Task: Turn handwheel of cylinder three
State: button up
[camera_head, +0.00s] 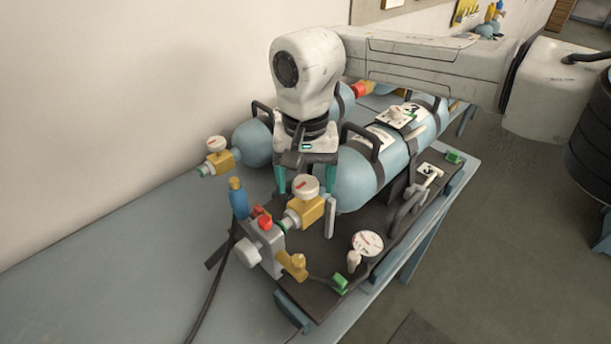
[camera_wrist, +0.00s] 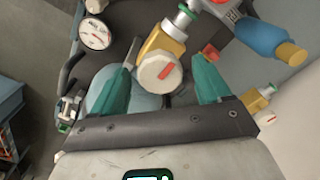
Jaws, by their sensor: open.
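A blue cylinder (camera_head: 345,182) lies on the dark board, with a brass valve (camera_head: 304,210) at its near end. On that valve sits a white handwheel (camera_head: 306,187) with a red mark; it also shows in the wrist view (camera_wrist: 160,72). My gripper (camera_head: 305,180) is open over this handwheel, its teal fingers on either side of it. In the wrist view my gripper (camera_wrist: 163,66) has the handwheel between its fingers, with gaps visible. A second blue cylinder (camera_head: 253,143) lies behind to the left, with its own white handwheel (camera_head: 217,143).
A grey connector block (camera_head: 262,245) with a blue knob (camera_head: 238,200) and a black hose stands left of the valve. A round gauge (camera_head: 368,243) is at the right. Black carrying handles rise over the cylinders. The blue-grey bench (camera_head: 130,265) is clear at the left.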

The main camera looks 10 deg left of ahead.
jog(key=shift+c, duration=0.2)
jog(key=c, duration=1)
jog(key=shift+r+m, duration=0.1)
jog(key=shift+m, duration=0.3)
